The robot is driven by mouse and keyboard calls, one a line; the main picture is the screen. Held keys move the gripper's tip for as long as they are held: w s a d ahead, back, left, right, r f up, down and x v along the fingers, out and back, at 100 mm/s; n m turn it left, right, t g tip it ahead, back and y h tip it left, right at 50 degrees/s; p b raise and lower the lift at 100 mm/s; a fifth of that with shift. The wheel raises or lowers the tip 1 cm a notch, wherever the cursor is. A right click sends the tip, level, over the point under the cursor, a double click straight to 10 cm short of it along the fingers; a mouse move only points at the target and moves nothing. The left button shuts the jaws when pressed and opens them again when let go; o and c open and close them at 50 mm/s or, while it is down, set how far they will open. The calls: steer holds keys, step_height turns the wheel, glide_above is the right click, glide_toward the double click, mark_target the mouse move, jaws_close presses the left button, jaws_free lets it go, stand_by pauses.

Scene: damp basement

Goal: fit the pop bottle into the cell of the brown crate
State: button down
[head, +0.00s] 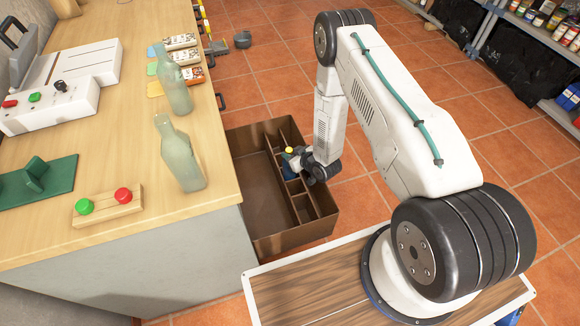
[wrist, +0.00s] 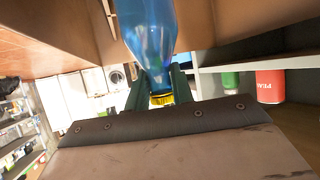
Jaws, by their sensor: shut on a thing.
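The pop bottle (head: 287,173) is blue with a yellow cap. In the wrist view, the bottle's blue body (wrist: 150,35) runs up and away from my gripper (wrist: 160,95), whose green fingers are shut around its neck by the cap. In the head view, my gripper (head: 295,158) is over the divided right side of the brown crate (head: 258,200). The bottle hangs there among the cell dividers, partly hidden by my gripper. I cannot tell how deep it sits or whether it touches the walls. Brown crate walls (wrist: 75,25) also show in the wrist view.
The crate stands on the tiled floor beside a wooden bench (head: 150,240). Two pale glass bottles (head: 180,155) stand near the bench's edge. A green-and-red button box (head: 105,206) and a white machine (head: 75,90) are on the bench. Shelves (head: 540,40) stand at the upper right.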

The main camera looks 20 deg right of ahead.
steer(key=shift+f, duration=3.7)
steer(key=shift+f, duration=0.5)
steer(key=c, duration=1.2)
jaws_free()
